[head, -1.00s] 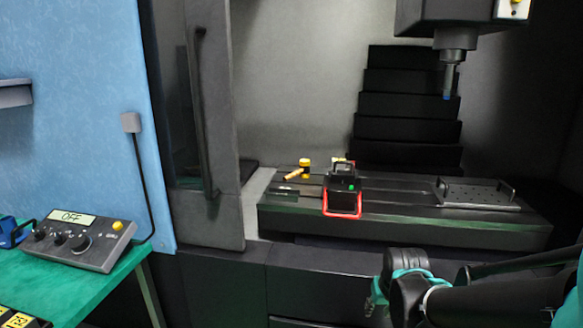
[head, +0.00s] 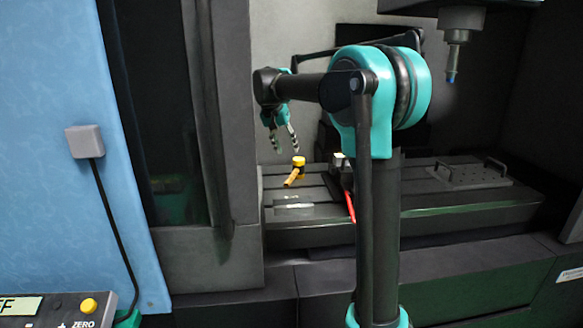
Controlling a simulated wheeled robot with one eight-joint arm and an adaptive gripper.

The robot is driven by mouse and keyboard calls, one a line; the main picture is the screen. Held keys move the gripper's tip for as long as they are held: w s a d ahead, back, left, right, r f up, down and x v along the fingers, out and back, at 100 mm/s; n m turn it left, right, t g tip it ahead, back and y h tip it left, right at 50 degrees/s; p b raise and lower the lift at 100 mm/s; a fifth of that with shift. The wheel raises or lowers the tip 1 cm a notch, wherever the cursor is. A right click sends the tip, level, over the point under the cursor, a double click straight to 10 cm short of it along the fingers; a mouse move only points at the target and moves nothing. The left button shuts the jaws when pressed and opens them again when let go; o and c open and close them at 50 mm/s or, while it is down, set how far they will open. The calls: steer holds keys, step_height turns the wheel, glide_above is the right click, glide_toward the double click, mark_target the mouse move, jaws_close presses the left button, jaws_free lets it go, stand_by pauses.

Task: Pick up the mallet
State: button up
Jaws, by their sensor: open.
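The mallet (head: 297,168) rests on the dark machine table (head: 450,213), toward its left end. It has a yellow and black head and a light wooden handle that points to the lower left. My gripper (head: 283,147) is open and empty. It hangs with its fingers pointing down, above and slightly left of the mallet in the picture, apart from it. I cannot tell the exact depth between them.
My arm hides much of a black device with a red part (head: 351,206) just right of the mallet. A perforated plate (head: 468,175) with handles lies farther right. A spindle (head: 453,60) hangs above. The open door (head: 222,130) stands close on the left.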

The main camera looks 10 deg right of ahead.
mark_target(295, 170)
steer(key=w+x, duration=0.1)
steer(key=x, duration=0.9)
steer(key=w+x, duration=0.1)
steer(key=x, duration=0.5)
steer(key=shift+w+a+r, duration=0.2)
steer(key=shift+w+a, duration=0.1)
steer(key=shift+w, duration=0.1)
jaws_close()
